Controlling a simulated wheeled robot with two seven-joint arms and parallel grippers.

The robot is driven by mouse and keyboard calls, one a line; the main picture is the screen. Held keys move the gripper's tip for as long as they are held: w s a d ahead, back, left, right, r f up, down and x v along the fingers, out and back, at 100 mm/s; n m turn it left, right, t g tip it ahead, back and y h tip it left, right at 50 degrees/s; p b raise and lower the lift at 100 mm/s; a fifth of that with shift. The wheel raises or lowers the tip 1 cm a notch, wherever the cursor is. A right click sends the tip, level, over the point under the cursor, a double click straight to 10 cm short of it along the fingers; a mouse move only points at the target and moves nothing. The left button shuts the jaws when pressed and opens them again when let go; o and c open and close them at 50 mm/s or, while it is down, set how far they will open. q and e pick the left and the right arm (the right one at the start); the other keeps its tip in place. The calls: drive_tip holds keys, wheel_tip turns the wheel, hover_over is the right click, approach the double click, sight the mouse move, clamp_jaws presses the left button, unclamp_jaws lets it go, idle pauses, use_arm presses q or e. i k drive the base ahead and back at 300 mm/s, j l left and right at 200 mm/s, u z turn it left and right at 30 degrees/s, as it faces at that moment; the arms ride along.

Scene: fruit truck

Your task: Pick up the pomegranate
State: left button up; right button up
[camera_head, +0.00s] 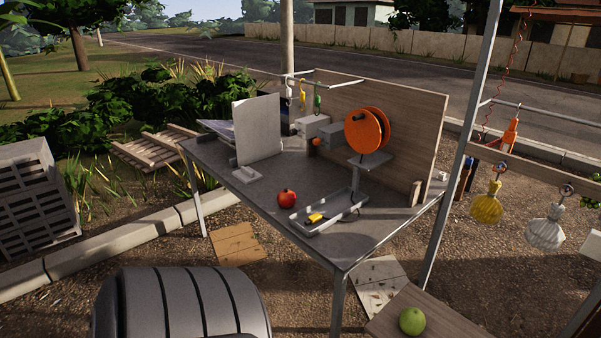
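The pomegranate (287,198) is red and round. It lies on the grey table (262,187), left of a shallow grey metal tray (310,228) and near the table's front left edge. Nothing covers it in the head view. Neither of my grippers shows in the head view, so nothing of mine is seen near the fruit.
An orange reel (366,131) stands behind the tray, before a wooden back panel (411,135). A grey upright board (257,129) stands at the table's left. A green fruit (412,321) sits on a wooden surface at the lower right. A dark ribbed cylinder (180,305) fills the lower left.

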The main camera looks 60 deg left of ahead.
sight(287, 198)
drive_tip(key=u, duration=2.05)
